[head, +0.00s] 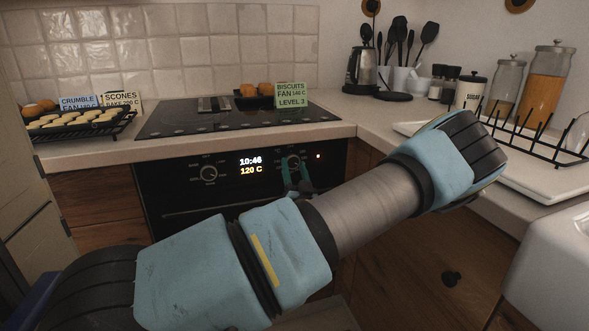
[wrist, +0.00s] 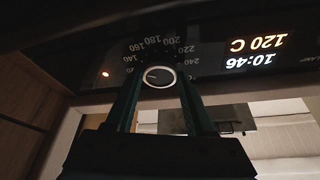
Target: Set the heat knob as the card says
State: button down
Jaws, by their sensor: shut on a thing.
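The heat knob (head: 294,162) is the right-hand dial on the black oven panel (head: 225,195). In the wrist view the knob (wrist: 158,76) is ringed by temperature numbers and appears upside down. My gripper (head: 296,178) has a finger on each side of it, shut on it, also in the wrist view (wrist: 159,88). The display (head: 250,165) reads 10:46 and 120 C. A green card (head: 291,95) reads BISCUITS, FAN, what looks like 140 C, LEVEL 3. A blue CRUMBLE card (head: 79,103) and a cream SCONES card (head: 121,100) stand at the left.
A second dial (head: 208,173) sits left of the display. A black tray of pale rounds (head: 78,122) is on the left counter. The hob (head: 220,119) is above the oven. A black rack (head: 535,128) and a kettle (head: 361,72) are on the right counter.

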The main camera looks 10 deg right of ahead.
dwell(0.4)
jog(key=shift+c, duration=1.3)
grip_release()
jog(key=b+v, duration=0.2)
jog(key=v, duration=0.8)
jog(key=shift+s+f, duration=0.15)
jog(key=shift+s, duration=0.25)
